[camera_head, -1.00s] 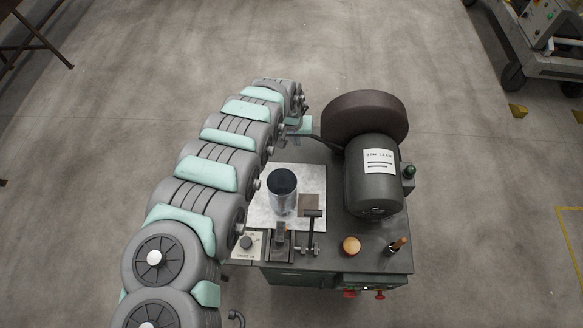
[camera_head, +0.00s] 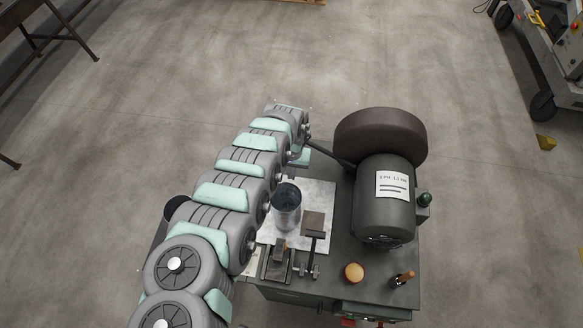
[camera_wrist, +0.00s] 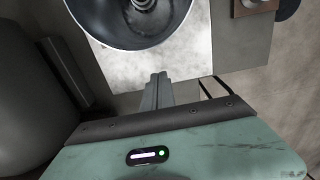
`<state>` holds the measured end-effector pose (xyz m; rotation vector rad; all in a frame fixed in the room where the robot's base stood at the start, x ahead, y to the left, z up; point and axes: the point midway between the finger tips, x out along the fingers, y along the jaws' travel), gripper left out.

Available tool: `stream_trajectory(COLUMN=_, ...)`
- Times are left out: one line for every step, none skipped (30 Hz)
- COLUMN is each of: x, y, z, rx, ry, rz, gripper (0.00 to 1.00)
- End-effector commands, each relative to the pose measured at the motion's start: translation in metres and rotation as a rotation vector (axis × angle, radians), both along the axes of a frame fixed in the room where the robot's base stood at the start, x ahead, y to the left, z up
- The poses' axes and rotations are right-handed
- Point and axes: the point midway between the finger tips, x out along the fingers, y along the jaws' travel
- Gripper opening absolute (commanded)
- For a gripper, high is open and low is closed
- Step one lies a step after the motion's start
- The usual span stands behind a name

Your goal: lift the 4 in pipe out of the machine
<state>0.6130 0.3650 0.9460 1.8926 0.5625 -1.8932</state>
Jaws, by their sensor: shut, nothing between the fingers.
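The 4 in pipe (camera_head: 287,217) is a shiny metal cylinder standing upright on the pale plate (camera_head: 322,196) of the machine (camera_head: 336,270). In the wrist view its open round end (camera_wrist: 120,40) fills the top, cut by the frame edge, and I look partly into it. My gripper (camera_wrist: 158,77) is shut and empty, its fingers together. In the wrist view the fingertips are just below the pipe's rim, over the plate, with a visible gap between them and the rim. In the head view my arm hides the left side of the plate, and the fingers cannot be made out.
A dark motor (camera_head: 383,215) and a large brown wheel (camera_head: 380,136) stand on the machine's right. A lever and clamp (camera_head: 314,248), an orange knob (camera_head: 354,272) and a small handle (camera_head: 403,279) are near its front. A wheeled cart (camera_head: 548,45) stands far right. The floor behind is clear.

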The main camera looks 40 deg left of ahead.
Motion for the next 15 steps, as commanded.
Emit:
stream_trajectory(x=0.000, y=-0.001, z=-0.007, rx=-0.003, ry=0.001, rz=0.001, gripper=0.00)
stream_trajectory(x=0.000, y=-0.002, z=-0.010, rx=-0.004, ry=0.000, rz=0.000, gripper=0.00)
stream_trajectory(x=0.000, y=-0.003, z=-0.013, rx=-0.004, ry=-0.001, rz=-0.002, gripper=0.00)
stream_trajectory(x=0.001, y=-0.003, z=-0.015, rx=-0.004, ry=-0.001, rz=-0.002, gripper=0.00)
stream_trajectory(x=0.001, y=-0.002, z=-0.016, rx=-0.003, ry=-0.002, rz=-0.002, gripper=0.00)
stream_trajectory(x=0.002, y=-0.001, z=-0.019, rx=-0.001, ry=-0.003, rz=-0.001, gripper=0.00)
stream_trajectory(x=0.002, y=-0.001, z=-0.020, rx=0.000, ry=-0.004, rz=0.000, gripper=0.00)
stream_trajectory(x=0.002, y=0.000, z=-0.022, rx=0.000, ry=-0.004, rz=0.000, gripper=0.00)
stream_trajectory(x=0.001, y=-0.001, z=-0.026, rx=0.000, ry=-0.002, rz=0.000, gripper=0.00)
stream_trajectory(x=0.000, y=-0.001, z=-0.028, rx=0.000, ry=-0.001, rz=0.000, gripper=0.00)
stream_trajectory(x=-0.001, y=-0.001, z=-0.030, rx=-0.001, ry=-0.001, rz=0.000, gripper=0.00)
stream_trajectory(x=-0.002, y=-0.001, z=-0.026, rx=-0.001, ry=0.001, rz=0.000, gripper=0.00)
stream_trajectory(x=-0.003, y=-0.002, z=-0.025, rx=-0.001, ry=0.001, rz=0.000, gripper=0.00)
stream_trajectory(x=-0.004, y=-0.002, z=-0.025, rx=-0.001, ry=0.001, rz=0.000, gripper=0.00)
stream_trajectory(x=-0.006, y=-0.003, z=-0.025, rx=-0.001, ry=0.002, rz=-0.001, gripper=0.00)
